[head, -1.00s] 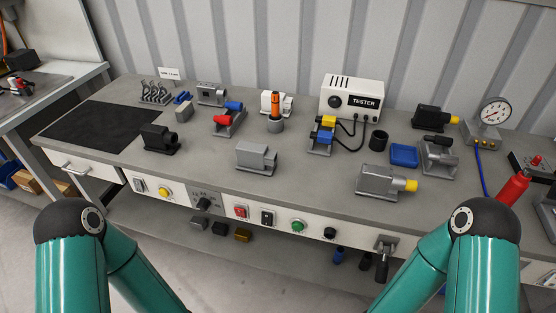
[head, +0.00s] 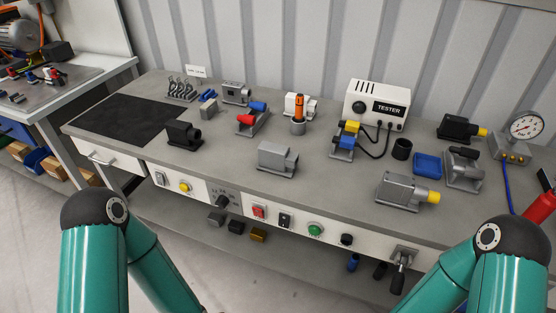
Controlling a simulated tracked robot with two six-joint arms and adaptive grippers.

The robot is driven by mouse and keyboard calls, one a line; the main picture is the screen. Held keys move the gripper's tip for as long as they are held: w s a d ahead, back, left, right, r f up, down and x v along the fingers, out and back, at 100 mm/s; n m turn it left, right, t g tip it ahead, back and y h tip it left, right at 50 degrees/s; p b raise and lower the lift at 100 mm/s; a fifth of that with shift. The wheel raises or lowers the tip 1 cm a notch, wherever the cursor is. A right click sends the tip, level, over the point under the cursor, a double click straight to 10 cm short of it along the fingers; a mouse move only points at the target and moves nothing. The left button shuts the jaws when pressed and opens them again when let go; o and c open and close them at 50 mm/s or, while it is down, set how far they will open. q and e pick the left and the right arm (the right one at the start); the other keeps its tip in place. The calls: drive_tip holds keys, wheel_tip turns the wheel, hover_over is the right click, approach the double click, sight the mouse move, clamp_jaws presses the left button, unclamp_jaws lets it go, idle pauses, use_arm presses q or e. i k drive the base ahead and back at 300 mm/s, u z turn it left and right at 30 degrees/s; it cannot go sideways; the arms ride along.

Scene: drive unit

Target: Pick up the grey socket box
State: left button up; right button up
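A plain grey box (head: 277,158) on a flanged base sits near the front middle of the workbench (head: 235,175); it looks like the grey socket box, though any socket opening is hard to make out. Another grey box (head: 236,93) with small dark marks on its front stands at the back left. A grey box with a yellow end (head: 402,191) lies at the front right. My two teal arms show only as bent links at the bottom corners. Both grippers are outside the view.
A black box (head: 183,134) stands left of the plain grey box. The white tester (head: 378,104), a blue tray (head: 427,165) and a gauge (head: 525,128) are to the right. A dark mat (head: 125,120) covers the left end. Bench space around the plain grey box is clear.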

sight(276, 158)
drive_tip(key=k, duration=1.3)
drive_tip(key=u, duration=0.4)
drive_tip(key=i, duration=1.3)
drive_tip(key=u, duration=0.4)
drive_tip(key=i, duration=0.75)
drive_tip(key=z, duration=0.3)
